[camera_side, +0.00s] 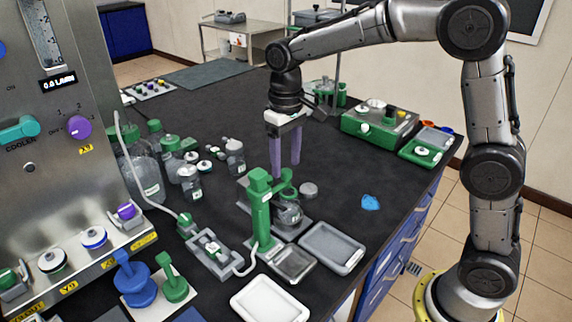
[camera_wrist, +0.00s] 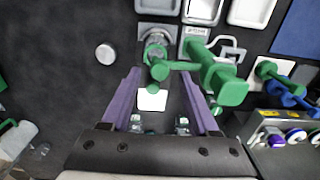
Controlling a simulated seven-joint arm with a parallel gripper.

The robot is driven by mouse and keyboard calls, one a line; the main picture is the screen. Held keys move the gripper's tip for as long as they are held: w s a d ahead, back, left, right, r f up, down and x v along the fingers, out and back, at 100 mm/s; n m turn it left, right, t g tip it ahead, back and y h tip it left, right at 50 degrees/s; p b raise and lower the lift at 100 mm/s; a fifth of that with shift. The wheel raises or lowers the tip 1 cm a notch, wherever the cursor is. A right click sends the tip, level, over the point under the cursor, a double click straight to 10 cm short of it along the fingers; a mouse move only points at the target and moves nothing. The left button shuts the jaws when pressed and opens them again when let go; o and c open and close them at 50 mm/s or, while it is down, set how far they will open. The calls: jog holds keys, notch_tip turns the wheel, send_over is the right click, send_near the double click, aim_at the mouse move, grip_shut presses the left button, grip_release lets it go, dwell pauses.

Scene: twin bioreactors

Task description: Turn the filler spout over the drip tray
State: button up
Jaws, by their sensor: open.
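The filler is a green upright post (camera_side: 261,215) with a side arm. Its green spout end (camera_side: 287,191) points over a small glass vessel (camera_side: 289,213) on a grey base. In the wrist view the spout end (camera_wrist: 157,66) is left of the post (camera_wrist: 222,82). A grey shallow tray (camera_side: 332,248), possibly the drip tray, lies in front of the vessel; it seems to show at the wrist view's top edge (camera_wrist: 157,6). My gripper (camera_side: 285,164) is open, its purple fingers pointing down just above the spout. In the wrist view the fingertips (camera_wrist: 161,74) straddle the spout end; contact is unclear.
A silver-topped plate (camera_side: 293,263) and a white tray (camera_side: 269,300) lie near the front edge. Bottles (camera_side: 190,183) stand left of the filler, beside the control panel (camera_side: 70,130).

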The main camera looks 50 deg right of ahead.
jog(key=shift+f, duration=0.85)
jog(key=shift+c, duration=0.2)
grip_shut()
dwell(0.7)
